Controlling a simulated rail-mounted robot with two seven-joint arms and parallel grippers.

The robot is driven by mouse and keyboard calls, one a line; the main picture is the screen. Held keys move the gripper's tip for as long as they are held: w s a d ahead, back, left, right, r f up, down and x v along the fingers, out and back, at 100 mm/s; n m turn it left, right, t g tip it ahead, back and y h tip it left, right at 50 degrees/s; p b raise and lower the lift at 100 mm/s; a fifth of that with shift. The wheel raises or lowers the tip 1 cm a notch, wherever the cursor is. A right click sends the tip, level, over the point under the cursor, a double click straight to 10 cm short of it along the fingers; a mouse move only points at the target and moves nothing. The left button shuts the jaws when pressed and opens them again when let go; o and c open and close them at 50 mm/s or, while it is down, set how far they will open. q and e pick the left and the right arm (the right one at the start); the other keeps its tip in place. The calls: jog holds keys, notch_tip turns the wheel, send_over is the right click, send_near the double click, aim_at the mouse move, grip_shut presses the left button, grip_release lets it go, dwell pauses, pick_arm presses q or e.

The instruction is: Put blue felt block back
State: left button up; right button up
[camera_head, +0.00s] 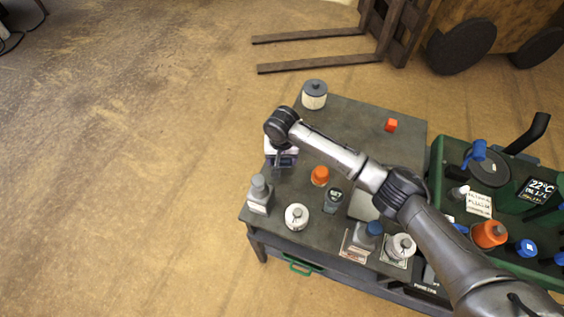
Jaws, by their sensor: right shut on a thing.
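My right arm reaches in from the lower right, across the dark workbench (350,120). Its right gripper (282,165) points down near the bench's left edge and is shut on a small dark bluish block (291,160), mostly hidden by the fingers. I take this to be the blue felt block, but its felt surface is too small to make out. A pale lavender-white item (269,146) shows right beside the gripper; whether they touch is unclear. My left gripper is not in view.
A green machine (437,165) stands right. Dark forks (320,64) lie behind. The bench's back middle is clear.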

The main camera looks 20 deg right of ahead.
notch_tip(320, 180, down, 2)
jog(key=shift+f, duration=0.2)
jog(key=shift+f, duration=0.15)
jog(key=o, duration=0.9)
notch_tip(320, 180, up, 12)
jog(key=shift+r+p, duration=0.1)
jog(key=shift+p, duration=1.15)
